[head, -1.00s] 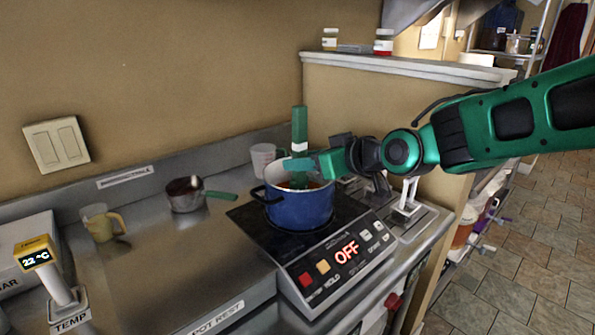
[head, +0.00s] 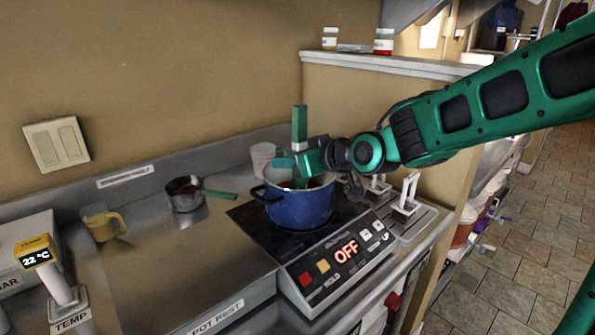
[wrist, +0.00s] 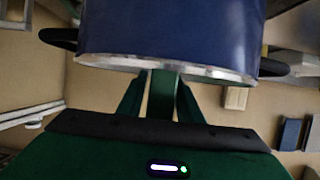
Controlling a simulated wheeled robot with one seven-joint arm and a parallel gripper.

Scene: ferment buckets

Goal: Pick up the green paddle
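The green paddle (head: 299,122) stands nearly upright in the blue pot (head: 300,209), its lower end hidden inside. A pale band shows partway down the handle, partly covered by my gripper (head: 288,161). In the wrist view, the green paddle (wrist: 161,97) lies between the two fingers of my gripper (wrist: 163,92). Narrow gaps show on both sides, so the fingers appear open around it. The blue pot (wrist: 170,35) fills the top of that view.
The pot stands on a black cooktop (head: 262,238) with an OFF display. A small saucepan (head: 183,196), a yellow jug (head: 104,226) and a clear cup (head: 262,157) stand nearby. A temperature probe holder (head: 62,290) is at front left. The half wall (head: 400,66) is behind my arm.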

